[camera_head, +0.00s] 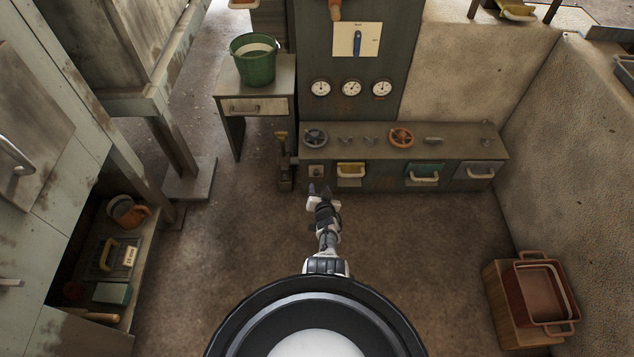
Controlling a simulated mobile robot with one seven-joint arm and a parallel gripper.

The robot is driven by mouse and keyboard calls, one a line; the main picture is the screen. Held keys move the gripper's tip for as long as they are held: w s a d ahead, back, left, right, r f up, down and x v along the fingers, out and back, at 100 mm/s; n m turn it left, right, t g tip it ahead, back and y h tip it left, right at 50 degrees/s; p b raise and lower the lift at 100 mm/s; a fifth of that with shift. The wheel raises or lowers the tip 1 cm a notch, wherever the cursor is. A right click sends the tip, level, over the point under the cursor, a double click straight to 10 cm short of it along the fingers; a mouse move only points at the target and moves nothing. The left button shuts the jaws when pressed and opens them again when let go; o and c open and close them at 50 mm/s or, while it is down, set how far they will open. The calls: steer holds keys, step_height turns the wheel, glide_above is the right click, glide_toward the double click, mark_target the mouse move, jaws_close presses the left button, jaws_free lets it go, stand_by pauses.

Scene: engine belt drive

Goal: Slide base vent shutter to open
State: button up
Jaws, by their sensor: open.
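No part is clearly marked as the base vent shutter, and I cannot tell which one it is. The low console (385,186) has a yellow panel with a pale handle (351,171), a green panel with a handle (424,174) and a grey panel with a handle (480,172) on its front. A small pale plate (316,170) is at its front left end. My gripper (318,189) is open and looks empty, in front of the console's left end, left of the yellow panel. Its height and any contact are unclear.
A dark tool with a wooden handle (283,160) stands left of the console. A small table (258,104) bears a green bucket (255,65). A crate with red bins (535,295) is at lower right. A shelf with a yellow-handled grate (108,252) is at left. The floor between is clear.

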mark_target(316, 174)
steer(key=b+x, duration=0.6)
steer(key=shift+w+f, duration=0.3)
steer(key=shift+f, duration=0.05)
steer(key=shift+b+x, duration=0.95)
steer(key=shift+b, duration=0.25)
steer(key=shift+r, duration=0.25)
jaws_close()
